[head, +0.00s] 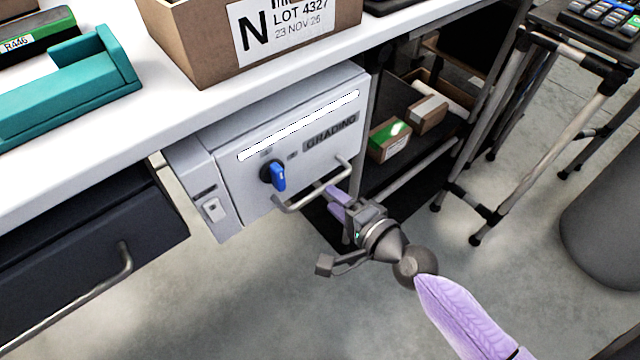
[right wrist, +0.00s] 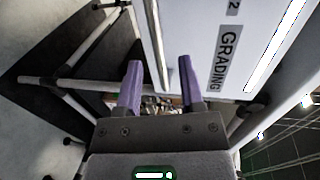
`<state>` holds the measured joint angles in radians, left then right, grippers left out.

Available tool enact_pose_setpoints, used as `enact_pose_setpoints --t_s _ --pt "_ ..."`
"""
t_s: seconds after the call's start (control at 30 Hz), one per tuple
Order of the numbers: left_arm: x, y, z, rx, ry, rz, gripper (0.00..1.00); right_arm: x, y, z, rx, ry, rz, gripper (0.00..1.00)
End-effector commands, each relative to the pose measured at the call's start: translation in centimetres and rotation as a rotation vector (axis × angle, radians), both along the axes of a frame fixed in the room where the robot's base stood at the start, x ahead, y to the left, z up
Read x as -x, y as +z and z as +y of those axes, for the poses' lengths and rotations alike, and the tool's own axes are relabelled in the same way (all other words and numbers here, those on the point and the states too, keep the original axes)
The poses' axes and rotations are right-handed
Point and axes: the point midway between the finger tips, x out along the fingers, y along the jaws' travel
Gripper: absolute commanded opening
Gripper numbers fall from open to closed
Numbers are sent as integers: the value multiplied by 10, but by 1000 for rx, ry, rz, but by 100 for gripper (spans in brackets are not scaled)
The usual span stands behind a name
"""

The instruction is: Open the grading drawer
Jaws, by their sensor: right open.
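The grading drawer (head: 245,135) is a pale grey front under the white bench, labelled GRADING, and looks shut. Its label and front also show in the right wrist view (right wrist: 208,25). A metal bar handle (head: 295,205) runs along its lower edge. A blue turn knob (head: 278,177) sits left of the label. My right gripper (head: 332,194) is open, its purple fingertips at the handle. In the right wrist view the handle (right wrist: 155,45) runs between the two open fingers (right wrist: 160,72); contact cannot be told. My left gripper is not in view.
A carton (head: 190,50) and a teal tray (head: 60,105) stand on the bench (head: 165,115). A dark drawer (head: 80,270) with a handle is at lower left. A dark shelf with small boxes (head: 390,141) is right of the grading drawer. The floor in front is clear.

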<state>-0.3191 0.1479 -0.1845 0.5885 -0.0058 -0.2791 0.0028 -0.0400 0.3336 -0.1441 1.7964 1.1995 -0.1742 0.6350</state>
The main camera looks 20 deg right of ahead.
Motion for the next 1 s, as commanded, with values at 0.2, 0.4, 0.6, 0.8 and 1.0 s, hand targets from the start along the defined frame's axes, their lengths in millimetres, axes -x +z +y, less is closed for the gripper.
enact_pose_setpoints --t_s 0.2,0.4,0.6,0.8,1.0 --pt "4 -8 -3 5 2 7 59 -35 -10 12 3 -2 0 49" --pt "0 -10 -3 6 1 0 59 -44 -11 16 4 0 2 49" --pt "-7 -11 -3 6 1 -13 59 -43 -11 16 5 0 1 43" --pt "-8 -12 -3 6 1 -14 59 -43 -11 16 5 0 1 1" --pt "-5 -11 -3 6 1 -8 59 -43 -11 16 5 0 2 0"
